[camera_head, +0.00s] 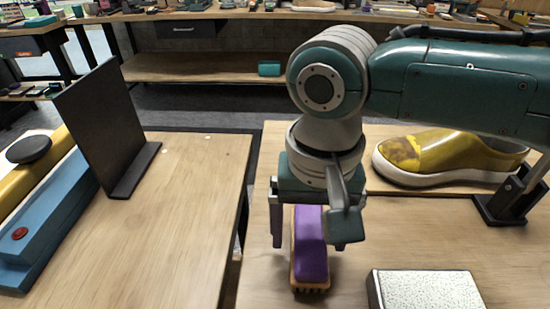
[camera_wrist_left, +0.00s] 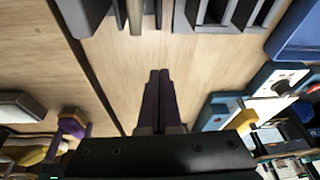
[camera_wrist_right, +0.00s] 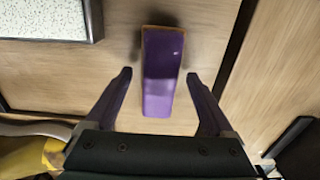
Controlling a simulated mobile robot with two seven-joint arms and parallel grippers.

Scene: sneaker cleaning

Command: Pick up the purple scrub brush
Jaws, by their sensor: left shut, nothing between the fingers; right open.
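The purple scrub brush (camera_head: 311,247) lies on the right table, purple side up, with a wooden edge and dark bristles at its near end. It also shows in the right wrist view (camera_wrist_right: 162,75). My right gripper (camera_head: 310,243) is open and pointing down over the brush. In the right wrist view its fingers (camera_wrist_right: 158,75) stand on either side of the brush with gaps on both sides. My left gripper (camera_wrist_left: 159,74) is shut and empty above bare wood in the left wrist view. It does not show in the head view.
A white textured block (camera_head: 428,290) lies to the right of the brush. A yellow sneaker (camera_head: 440,158) stands behind it, with a black stand (camera_head: 505,205) nearby. On the left table are a dark upright panel (camera_head: 103,125) and a blue case (camera_head: 45,225). A gap separates the tables.

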